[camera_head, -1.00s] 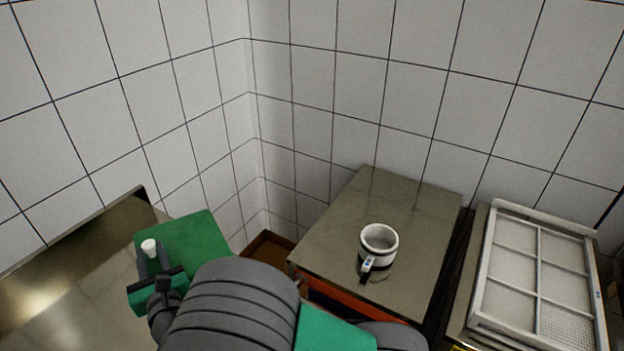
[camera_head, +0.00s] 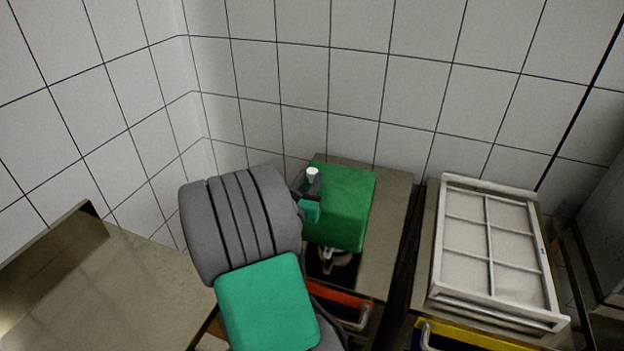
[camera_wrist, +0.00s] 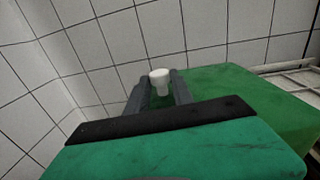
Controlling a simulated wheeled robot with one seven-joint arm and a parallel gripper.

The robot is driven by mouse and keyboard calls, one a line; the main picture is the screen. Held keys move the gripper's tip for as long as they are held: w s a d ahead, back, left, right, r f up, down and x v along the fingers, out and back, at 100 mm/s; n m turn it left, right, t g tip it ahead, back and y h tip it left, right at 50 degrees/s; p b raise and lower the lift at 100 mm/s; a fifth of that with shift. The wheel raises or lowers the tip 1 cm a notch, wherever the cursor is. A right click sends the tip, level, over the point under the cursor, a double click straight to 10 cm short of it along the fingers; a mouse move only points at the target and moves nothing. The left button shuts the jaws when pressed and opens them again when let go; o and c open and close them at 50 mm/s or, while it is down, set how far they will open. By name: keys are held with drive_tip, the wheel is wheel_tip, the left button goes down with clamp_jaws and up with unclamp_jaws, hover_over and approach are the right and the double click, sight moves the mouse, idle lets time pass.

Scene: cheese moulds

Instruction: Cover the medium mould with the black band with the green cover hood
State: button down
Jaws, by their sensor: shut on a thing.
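The green cover hood (camera_head: 345,205) is a box-like cover with a white knob on its top. My gripper (camera_head: 310,185) is shut on the knob and holds the hood over the worktop at the corner. In the wrist view my gripper (camera_wrist: 160,88) has its two dark fingers on either side of the white knob, with the hood's green top (camera_wrist: 235,100) beyond. The mould (camera_head: 330,262) is mostly hidden behind and under the hood; only a small part near its tag shows at the hood's near edge. I cannot tell whether the hood touches the worktop.
The worktop (camera_head: 385,235) has bare room right of the hood. A red-fronted drawer (camera_head: 340,300) is below it. A white gridded rack (camera_head: 490,245) stands to the right over a yellow-fronted unit (camera_head: 470,340). A metal table (camera_head: 110,290) is at left. Tiled walls close the back.

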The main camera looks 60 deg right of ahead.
drive_tip(key=shift+s+d+r, duration=0.1)
drive_tip(key=shift+s+d, duration=0.15)
drive_tip(key=shift+s, duration=0.15)
drive_tip(key=shift+a+f, duration=0.2)
wheel_tip(320, 180, down, 10)
drive_tip(key=b, duration=0.8)
drive_tip(key=shift+f, duration=0.2)
drive_tip(key=c, duration=1)
unclamp_jaws()
drive_tip(key=shift+c, duration=0.2)
